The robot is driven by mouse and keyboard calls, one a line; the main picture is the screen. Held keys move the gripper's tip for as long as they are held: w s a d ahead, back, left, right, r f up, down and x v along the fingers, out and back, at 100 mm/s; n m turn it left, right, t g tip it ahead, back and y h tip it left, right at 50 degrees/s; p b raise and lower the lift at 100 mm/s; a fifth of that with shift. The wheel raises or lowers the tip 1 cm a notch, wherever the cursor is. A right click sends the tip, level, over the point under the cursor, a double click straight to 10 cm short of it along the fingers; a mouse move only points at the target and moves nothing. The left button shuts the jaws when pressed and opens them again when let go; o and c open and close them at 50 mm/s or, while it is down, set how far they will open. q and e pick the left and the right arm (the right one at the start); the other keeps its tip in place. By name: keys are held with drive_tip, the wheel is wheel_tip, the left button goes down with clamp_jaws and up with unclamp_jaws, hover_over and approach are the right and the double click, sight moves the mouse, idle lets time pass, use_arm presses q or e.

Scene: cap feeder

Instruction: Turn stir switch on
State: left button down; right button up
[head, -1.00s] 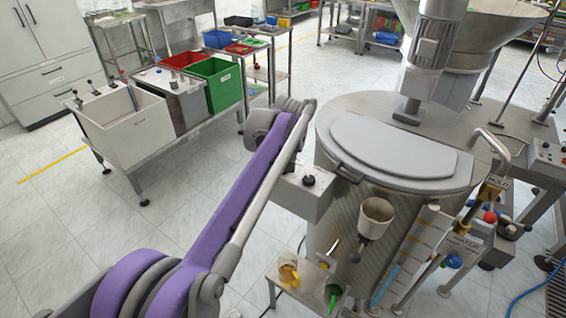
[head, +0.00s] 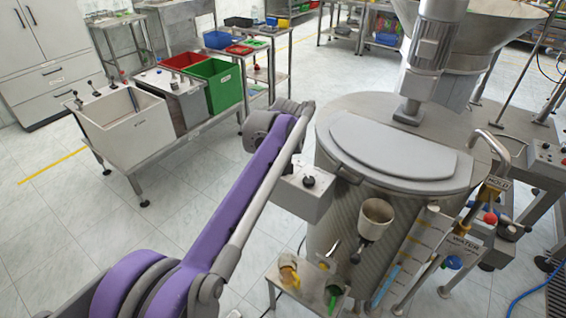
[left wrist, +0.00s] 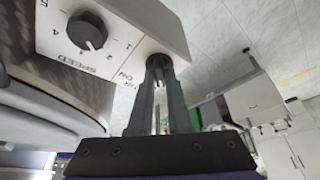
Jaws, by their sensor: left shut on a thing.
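The grey control box (head: 304,192) with a black knob on top is fixed to the side of the steel vessel in the head view. In the left wrist view the box (left wrist: 118,22) shows a black SPEED dial (left wrist: 87,31) with numbers and partly readable ON lettering by its near edge. My left gripper (left wrist: 159,72) is at that edge, beside the lettering, with its fingers shut on a small part there. The switch itself is mostly hidden between the fingers. In the head view my left gripper is hidden behind the arm and box. My right gripper is not in view.
The steel vessel (head: 330,225) with its grey lid (head: 392,147) stands right beside the box. A small cup (head: 376,215) and a low side shelf (head: 312,302) with containers are below. Coloured bins (head: 212,85) stand on a bench at the left, with open floor between.

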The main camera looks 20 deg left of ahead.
use_arm(q)
drive_tip(key=m+h+p, duration=0.1)
drive_tip(key=m, duration=0.1)
drive_tip(key=m+p, duration=0.1)
drive_tip(key=m, duration=0.2)
drive_tip(key=shift+a+r+t+h, duration=0.2)
drive_tip(key=shift+t+h, duration=0.1)
drive_tip(key=shift+h, duration=0.1)
drive_tip(key=m+h+p, duration=0.1)
drive_tip(key=m+p, duration=0.1)
drive_tip(key=m, duration=0.2)
drive_tip(key=shift+a+m+h, duration=0.1)
drive_tip(key=shift+m+h, duration=0.2)
drive_tip(key=shift+h, duration=0.1)
drive_tip(key=m+p, duration=0.1)
drive_tip(key=m, duration=0.1)
drive_tip(key=m+g+h+p, duration=0.1)
drive_tip(key=m, duration=0.1)
drive_tip(key=shift+w+a+h, duration=0.1)
drive_tip(key=shift+w+h, duration=0.05)
drive_tip(key=shift+h, duration=0.15)
drive_tip(key=shift+f+m+g+h+p, duration=0.15)
drive_tip(key=shift+m+g+p, duration=0.3)
drive_tip(key=shift+m, duration=0.55)
drive_tip(key=shift+r+m+g+h+p, duration=0.15)
drive_tip(key=shift+m+g+p, duration=0.25)
drive_tip(key=shift+m, duration=0.6)
drive_tip(key=shift+f, duration=0.15)
drive_tip(key=c, duration=0.9)
unclamp_jaws()
